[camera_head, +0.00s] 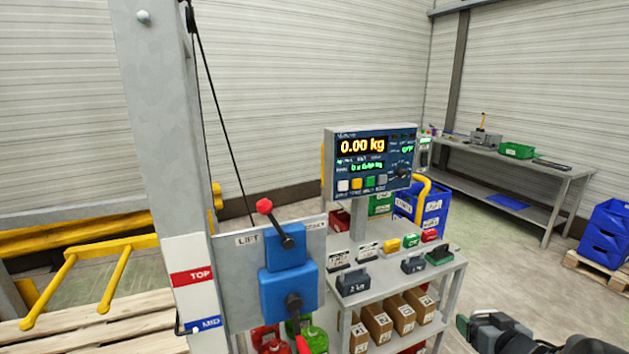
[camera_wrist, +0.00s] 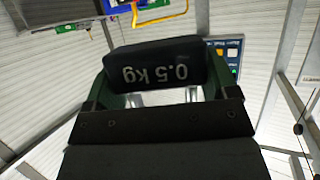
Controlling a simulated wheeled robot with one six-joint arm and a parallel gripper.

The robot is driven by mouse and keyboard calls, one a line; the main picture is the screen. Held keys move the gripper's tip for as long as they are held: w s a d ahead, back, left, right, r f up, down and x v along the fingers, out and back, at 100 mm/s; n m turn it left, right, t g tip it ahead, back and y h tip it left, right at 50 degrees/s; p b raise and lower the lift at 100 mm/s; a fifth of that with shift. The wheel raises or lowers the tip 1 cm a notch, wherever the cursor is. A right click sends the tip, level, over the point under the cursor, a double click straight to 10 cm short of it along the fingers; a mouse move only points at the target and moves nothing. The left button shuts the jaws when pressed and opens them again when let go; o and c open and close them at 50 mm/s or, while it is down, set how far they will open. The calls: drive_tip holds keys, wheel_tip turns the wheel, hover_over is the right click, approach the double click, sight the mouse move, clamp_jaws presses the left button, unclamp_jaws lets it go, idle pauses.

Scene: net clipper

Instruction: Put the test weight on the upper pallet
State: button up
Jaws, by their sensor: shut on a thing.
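A black test weight (camera_wrist: 157,71) marked "0.5 kg" sits between the fingers of my gripper (camera_wrist: 163,88) in the wrist view. The gripper is shut on it, and its lettering appears upside down. In the head view my gripper (camera_head: 470,325) is at the bottom right, low over the floor and right of the grey cart; the weight cannot be made out clearly there. A light wooden pallet (camera_head: 110,330) shows at the lower left, below yellow bars, far across the picture from my gripper. Whether it is the upper pallet I cannot tell.
A grey cart (camera_head: 375,278) carries other dark weights (camera_head: 353,282), buttons and boxes. A display (camera_head: 371,162) reads 0.00 kg. A blue lever box (camera_head: 290,283) and a post (camera_head: 170,150) stand between cart and pallet.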

drive_tip(key=shift+m+h, duration=0.7)
drive_tip(key=shift+h, duration=0.1)
drive_tip(key=w+f, duration=0.1)
drive_tip(key=w+a+f, duration=0.1)
drive_tip(key=w+f, duration=0.1)
drive_tip(key=f, duration=0.1)
drive_tip(key=shift+w+a, duration=0.2)
drive_tip(key=shift+a, duration=0.1)
drive_tip(key=shift+m+h, duration=0.4)
drive_tip(key=shift+h, duration=0.1)
drive_tip(key=a+f, duration=0.1)
drive_tip(key=f, duration=0.1)
drive_tip(key=w+a+f, duration=0.1)
drive_tip(key=a+f, duration=0.1)
drive_tip(key=w+a+f, duration=0.1)
drive_tip(key=f, duration=0.1)
drive_tip(key=shift+w+a, duration=0.2)
drive_tip(key=shift+a, duration=0.1)
drive_tip(key=a+f, duration=0.5)
drive_tip(key=shift+w+a, duration=0.2)
drive_tip(key=shift+w, duration=0.1)
drive_tip(key=a+f+n+y, duration=0.2)
drive_tip(key=a+f, duration=0.2)
drive_tip(key=a, duration=0.5)
drive_tip(key=s+f, duration=0.4)
drive_tip(key=f, duration=0.1)
drive_tip(key=shift+s+d+f+y, duration=0.15)
drive_tip(key=shift+s+y, duration=0.15)
